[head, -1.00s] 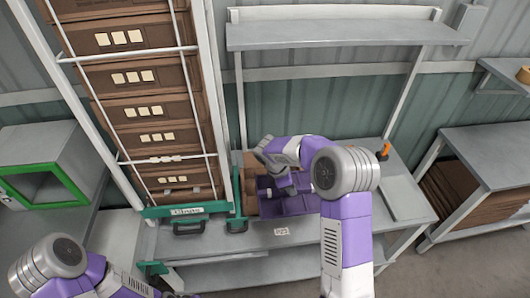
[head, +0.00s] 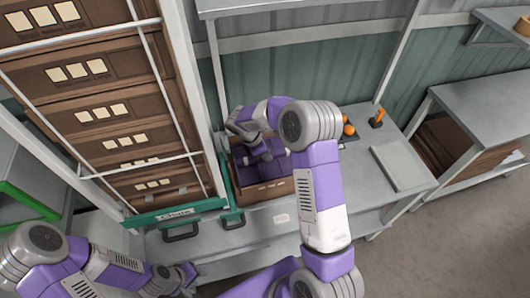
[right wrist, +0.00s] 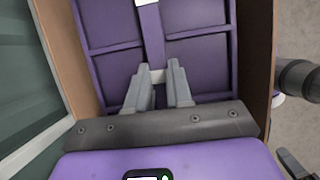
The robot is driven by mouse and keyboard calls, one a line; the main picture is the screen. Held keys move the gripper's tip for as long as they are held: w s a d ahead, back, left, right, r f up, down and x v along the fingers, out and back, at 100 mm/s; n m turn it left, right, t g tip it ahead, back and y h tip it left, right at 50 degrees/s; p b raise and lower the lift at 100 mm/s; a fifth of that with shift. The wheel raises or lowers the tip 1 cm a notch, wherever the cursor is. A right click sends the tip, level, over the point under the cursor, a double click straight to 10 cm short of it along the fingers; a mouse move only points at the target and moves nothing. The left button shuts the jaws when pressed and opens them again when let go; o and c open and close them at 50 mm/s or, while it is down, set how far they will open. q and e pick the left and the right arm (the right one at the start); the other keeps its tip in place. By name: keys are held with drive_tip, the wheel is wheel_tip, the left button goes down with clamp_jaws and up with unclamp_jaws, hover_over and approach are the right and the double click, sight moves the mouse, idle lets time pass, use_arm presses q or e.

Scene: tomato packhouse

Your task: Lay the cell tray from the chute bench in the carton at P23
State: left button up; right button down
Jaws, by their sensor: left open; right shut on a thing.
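The purple cell tray (head: 279,164) is inside the brown carton (head: 265,192) on the grey bench; the carton's front wall stands in front of it. My right gripper (head: 262,157) reaches down into the carton. In the right wrist view its fingers (right wrist: 159,92) are shut on the tray's middle divider, at a pale tab. The tray's compartments (right wrist: 195,62) look empty, with carton walls (right wrist: 257,60) on both sides. Whether the tray touches the carton floor is hidden. My left gripper (head: 184,279) is open and empty at the lower left, away from the carton.
Orange tomatoes (head: 348,129) and an orange-handled item (head: 377,118) are at the bench's back. A flat grey panel (head: 393,165) lies at right. A label (head: 281,218) marks the front edge.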

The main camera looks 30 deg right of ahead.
drive_tip(key=shift+s+f+b, duration=0.1)
drive_tip(key=shift+f+b, duration=0.4)
drive_tip(key=shift+f, duration=0.1)
wheel_tip(320, 180, down, 4)
drive_tip(key=shift+r+b, duration=0.25)
drive_tip(key=shift+b, duration=1)
drive_tip(key=shift+f+b, duration=2.3)
drive_tip(key=shift+f, duration=1.15)
drive_tip(key=shift+f+b, duration=0.45)
drive_tip(key=shift+f, duration=0.2)
drive_tip(key=c, duration=0.9)
unclamp_jaws()
drive_tip(key=shift+c, duration=0.2)
drive_tip(key=c, duration=0.3)
drive_tip(key=shift+r, duration=0.1)
drive_tip(key=shift+r+p, duration=3.2)
drive_tip(key=shift+r, duration=0.95)
